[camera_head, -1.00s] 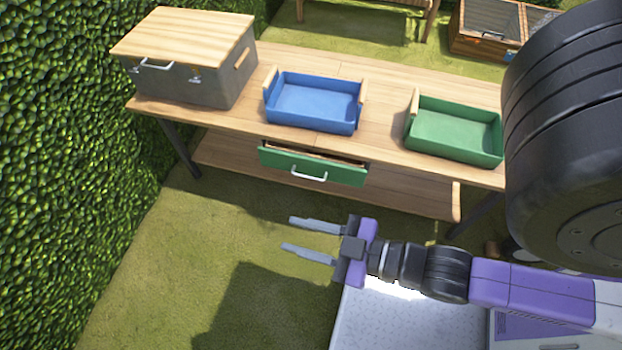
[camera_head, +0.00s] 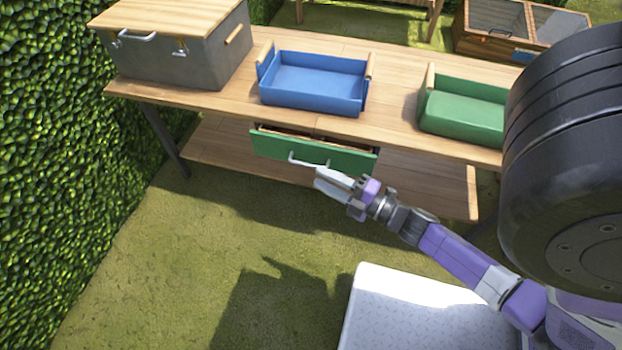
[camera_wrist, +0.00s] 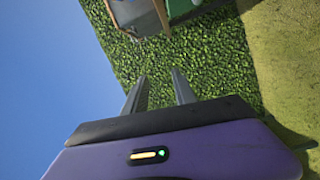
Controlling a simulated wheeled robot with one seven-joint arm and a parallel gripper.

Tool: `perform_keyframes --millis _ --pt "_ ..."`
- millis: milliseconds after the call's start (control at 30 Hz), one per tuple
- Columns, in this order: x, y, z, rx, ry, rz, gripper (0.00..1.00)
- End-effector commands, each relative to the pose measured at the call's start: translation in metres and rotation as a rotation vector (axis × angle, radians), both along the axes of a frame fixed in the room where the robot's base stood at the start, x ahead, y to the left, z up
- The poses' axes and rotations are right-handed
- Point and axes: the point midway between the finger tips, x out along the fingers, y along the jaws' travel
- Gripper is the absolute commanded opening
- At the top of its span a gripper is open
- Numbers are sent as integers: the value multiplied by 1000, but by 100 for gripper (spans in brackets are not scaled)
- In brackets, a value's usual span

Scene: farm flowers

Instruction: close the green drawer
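The green drawer (camera_head: 275,146) hangs under the wooden table's top and stands partly open; a strip of its inside shows above its front. Its pale handle (camera_head: 298,161) is on the front. My gripper (camera_head: 322,180) is just in front of and below the drawer front, near the right end of the handle. Whether it touches the handle I cannot tell. In the wrist view the two fingers of my gripper (camera_wrist: 158,84) are apart with nothing between them. A green piece (camera_wrist: 183,8) shows at that view's top edge; I cannot tell whether it is the drawer.
The wooden table (camera_head: 395,118) carries a grey box with a wooden lid (camera_head: 205,55), a blue tray (camera_head: 312,85) and a green tray (camera_head: 462,115). A lower shelf (camera_head: 425,195) runs below the drawer. A hedge (camera_head: 60,150) stands at left. Grass lies in front.

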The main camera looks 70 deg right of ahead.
Motion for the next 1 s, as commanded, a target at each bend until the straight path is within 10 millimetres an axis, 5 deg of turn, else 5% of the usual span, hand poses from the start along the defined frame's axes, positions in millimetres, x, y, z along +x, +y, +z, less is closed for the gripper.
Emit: perform_keyframes --millis 33,100,333,567,1000 --pt "3 -22 -38 -73 4 -29 33" --pt "3 -44 -65 -164 17 -59 33" --pt "2 -84 -116 -328 54 -118 33" --pt "9 -93 -121 -360 60 -126 33" --pt "65 -114 -117 -357 61 -127 33"
